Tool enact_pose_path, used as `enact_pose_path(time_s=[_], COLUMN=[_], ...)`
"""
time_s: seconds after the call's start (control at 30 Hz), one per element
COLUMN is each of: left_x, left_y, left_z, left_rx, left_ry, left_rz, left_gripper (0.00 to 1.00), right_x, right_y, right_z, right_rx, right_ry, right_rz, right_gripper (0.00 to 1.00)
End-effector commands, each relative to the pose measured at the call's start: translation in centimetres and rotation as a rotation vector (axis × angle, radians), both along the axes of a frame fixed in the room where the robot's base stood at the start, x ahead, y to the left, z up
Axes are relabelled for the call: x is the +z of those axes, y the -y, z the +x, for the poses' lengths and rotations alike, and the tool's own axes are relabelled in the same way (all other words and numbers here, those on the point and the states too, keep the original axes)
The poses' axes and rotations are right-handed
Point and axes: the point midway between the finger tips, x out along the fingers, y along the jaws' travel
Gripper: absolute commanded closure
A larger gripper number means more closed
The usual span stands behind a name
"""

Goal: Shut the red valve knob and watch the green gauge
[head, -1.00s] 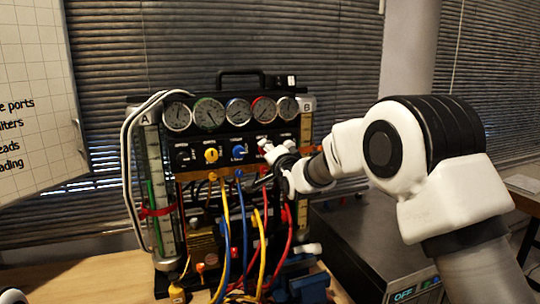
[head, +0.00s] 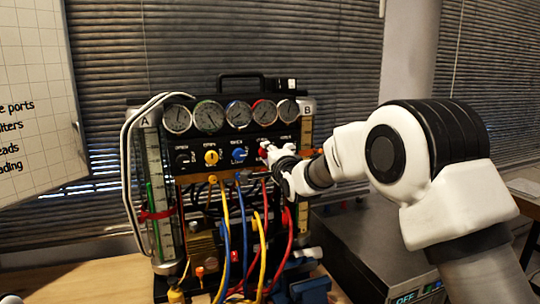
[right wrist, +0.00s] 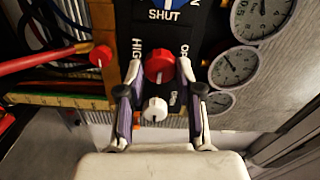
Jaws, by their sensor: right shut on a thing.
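The red valve knob (right wrist: 159,66) sits between the two fingers of my right gripper (right wrist: 160,72) in the right wrist view. The fingers are shut on it from both sides. In the head view my right gripper (head: 268,153) is at the right end of the panel's knob row and hides most of the red knob. The green-rimmed gauge (head: 208,117) is second from the left in the gauge row. Its needle is too small to read surely.
A white knob (right wrist: 155,109) is close below the red one in the wrist view. Yellow (head: 211,157) and blue (head: 238,154) knobs stand left of my gripper. Looping hoses (head: 246,230) hang below the panel. A grey box (head: 365,240) stands to the right.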

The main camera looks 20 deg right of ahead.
Motion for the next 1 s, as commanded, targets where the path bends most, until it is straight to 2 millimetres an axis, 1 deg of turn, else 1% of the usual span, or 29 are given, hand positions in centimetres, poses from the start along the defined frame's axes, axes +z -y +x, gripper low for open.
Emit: enact_pose_path(time_s=[0.03, 0.1, 0.13, 0.17, 0.2, 0.47, 0.57, 0.67, 0.9, 1.0], left_x=[0.0, 0.0, 0.0, 0.0, 0.0, 0.0, 0.0, 0.0, 0.0, 0.0], left_y=[0.0, 0.0, 0.0, 0.0, 0.0, 0.0, 0.0, 0.0, 0.0, 0.0], left_z=[0.0, 0.0, 0.0, 0.0, 0.0, 0.0, 0.0, 0.0, 0.0, 0.0], left_rx=[0.000, 0.000, 0.000, 0.000, 0.000, 0.000, 0.000, 0.000, 0.000, 0.000], left_ry=[0.000, 0.000, 0.000, 0.000, 0.000, 0.000, 0.000, 0.000, 0.000, 0.000], left_rz=[0.000, 0.000, 0.000, 0.000, 0.000, 0.000, 0.000, 0.000, 0.000, 0.000], left_gripper=[0.60, 0.60, 0.60, 0.60, 0.60, 0.60, 0.60, 0.60, 0.60, 0.60], right_x=[0.3, 0.3, 0.3, 0.3, 0.3, 0.2, 0.2, 0.2, 0.1, 0.1], right_y=[-0.1, -0.1, -0.1, -0.1, -0.1, 0.0, 0.0, 0.0, 0.0, 0.0], right_z=[0.0, 0.0, 0.0, 0.0, 0.0, 0.0, -0.5, -2.0, -8.1, -10.2], right_rx=[0.002, 0.002, 0.002, 0.002, 0.002, 0.000, 0.000, 0.000, 0.002, 0.002], right_ry=[0.007, 0.007, 0.007, 0.007, 0.006, 0.003, 0.002, 0.002, 0.002, 0.002], right_rz=[-0.002, -0.003, -0.003, -0.003, -0.003, -0.002, -0.002, -0.002, -0.004, -0.004], right_gripper=[1.00, 1.00, 0.58, 0.48, 0.40, 0.40, 0.40, 0.40, 0.40, 0.40])
